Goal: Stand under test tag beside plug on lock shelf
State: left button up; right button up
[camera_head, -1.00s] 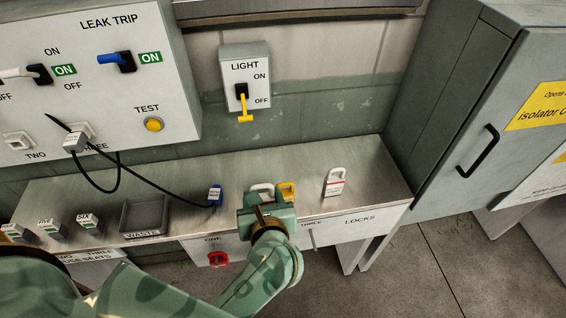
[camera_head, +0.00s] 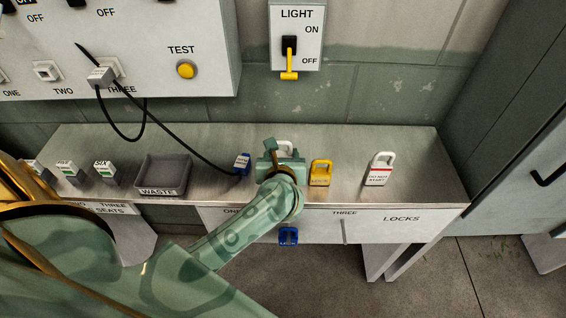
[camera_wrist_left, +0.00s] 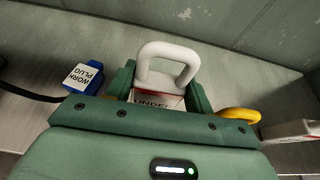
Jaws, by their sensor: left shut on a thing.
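The under test tag is white with a thick white loop (camera_head: 285,147). In the left wrist view the tag (camera_wrist_left: 168,64) stands between my left fingers, its red-edged label partly hidden and reading "UNDER". My left gripper (camera_head: 280,164) is shut on it at the lock shelf (camera_head: 415,190). Whether the tag's base touches the shelf is hidden. The blue work plug (camera_head: 242,163) lies on the shelf just left of the gripper, with a gap; it also shows in the left wrist view (camera_wrist_left: 84,76). My right gripper is not in view.
A yellow lock (camera_head: 320,173) stands close to the right of the gripper. A white "do not start" tag (camera_head: 380,169) stands further right. The waste tray (camera_head: 163,174) is left of the plug, whose black cable (camera_head: 190,140) runs up to the wall panel.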

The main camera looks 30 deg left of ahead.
pick_arm(q)
jog(key=shift+f, duration=0.55)
jog(key=o, duration=1)
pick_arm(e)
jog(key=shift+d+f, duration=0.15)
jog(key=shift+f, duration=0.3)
pick_arm(q)
jog(key=shift+r, duration=0.1)
jog(key=shift+r, duration=0.2)
jog(key=shift+s+d+r, duration=0.1)
jog(key=shift+s+d, duration=0.15)
jog(key=shift+s, duration=0.05)
jog(key=p+v, duration=0.1)
jog(key=v, duration=1)
jog(key=shift+s+p, duration=0.15)
jog(key=shift+p, duration=0.15)
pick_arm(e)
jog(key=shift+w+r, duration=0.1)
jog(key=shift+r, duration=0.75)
